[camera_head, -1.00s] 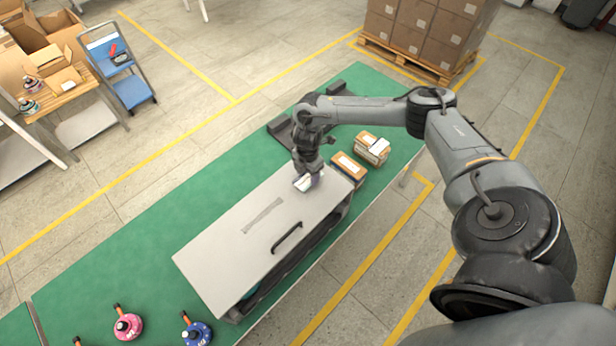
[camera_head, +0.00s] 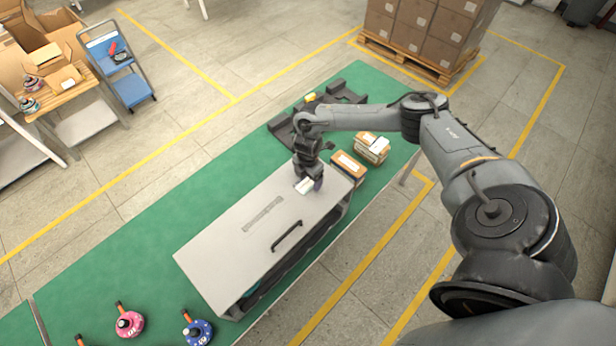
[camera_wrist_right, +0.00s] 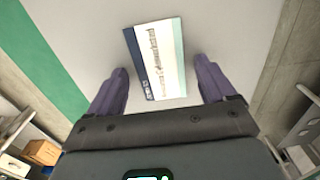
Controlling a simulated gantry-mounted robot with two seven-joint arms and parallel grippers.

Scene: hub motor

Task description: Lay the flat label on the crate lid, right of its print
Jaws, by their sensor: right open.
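The flat label (camera_head: 304,186), white with a dark blue strip and a pale green edge, lies on the grey crate lid (camera_head: 225,255), near its far right end. It is right of the lid's print (camera_head: 263,214). In the right wrist view the label (camera_wrist_right: 157,58) appears flat on the lid, slightly turned. My right gripper (camera_wrist_right: 161,78) is open, with a purple finger on each side of the label and a visible gap to both. In the head view my right gripper (camera_head: 310,183) is low over the lid and partly hides the label. My left gripper is not in view.
The lid has a dark handle (camera_head: 287,236) on its near side. Small boxes (camera_head: 349,166) stand just beyond the lid's right end. A dark fixture (camera_head: 340,93) lies behind my wrist. Pink (camera_head: 129,325) and blue (camera_head: 198,333) hub motors lie at the front left of the green mat.

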